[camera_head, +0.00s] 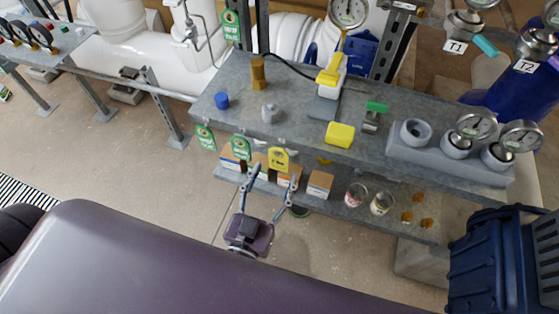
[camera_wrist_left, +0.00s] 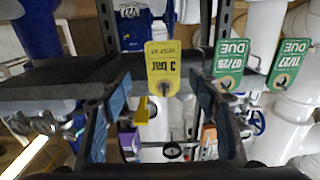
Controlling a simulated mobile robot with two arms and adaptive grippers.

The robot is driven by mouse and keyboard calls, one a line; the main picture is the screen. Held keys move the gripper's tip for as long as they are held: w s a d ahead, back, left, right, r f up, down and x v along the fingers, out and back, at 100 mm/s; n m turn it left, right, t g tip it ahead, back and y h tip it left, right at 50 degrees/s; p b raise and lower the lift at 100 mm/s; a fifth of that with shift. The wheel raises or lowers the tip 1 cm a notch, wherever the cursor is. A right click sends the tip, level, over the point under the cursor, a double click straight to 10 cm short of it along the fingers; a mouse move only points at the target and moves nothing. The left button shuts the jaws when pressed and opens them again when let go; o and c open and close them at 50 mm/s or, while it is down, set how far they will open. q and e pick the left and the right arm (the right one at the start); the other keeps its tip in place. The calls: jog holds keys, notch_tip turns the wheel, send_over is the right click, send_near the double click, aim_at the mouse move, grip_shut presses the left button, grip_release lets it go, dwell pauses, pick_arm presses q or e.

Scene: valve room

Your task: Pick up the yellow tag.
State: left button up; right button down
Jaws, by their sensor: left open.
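The yellow tag (camera_head: 278,157) hangs at the front edge of the grey bench's upper shelf, between a green tag and the small boxes below. In the left wrist view the yellow tag (camera_wrist_left: 162,62) appears upside down, marked "3 bar", with a hole near its lower end. My left gripper (camera_head: 271,184) is open and empty, just in front of the bench and nearer to me than the tag. In the left wrist view its two fingers (camera_wrist_left: 160,84) stand apart, with the tag seen between their tips and no visible contact. My right gripper is not in view.
Green tags (camera_head: 241,148) hang left of the yellow one. The upper shelf (camera_head: 300,125) holds a yellow block (camera_head: 340,134) and gauges. Small boxes (camera_head: 320,184) and jars (camera_head: 382,204) stand on the lower shelf. A blue crate (camera_head: 500,262) is at right.

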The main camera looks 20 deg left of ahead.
aim_at(278, 162)
pick_arm(q)
jog(key=w, duration=0.5)
jog(key=shift+w+a+f+p, duration=0.15)
jog(key=shift+w+a+p, duration=0.1)
jog(key=shift+w+p, duration=0.1)
jog(key=shift+s, duration=0.15)
jog(key=c, duration=0.9)
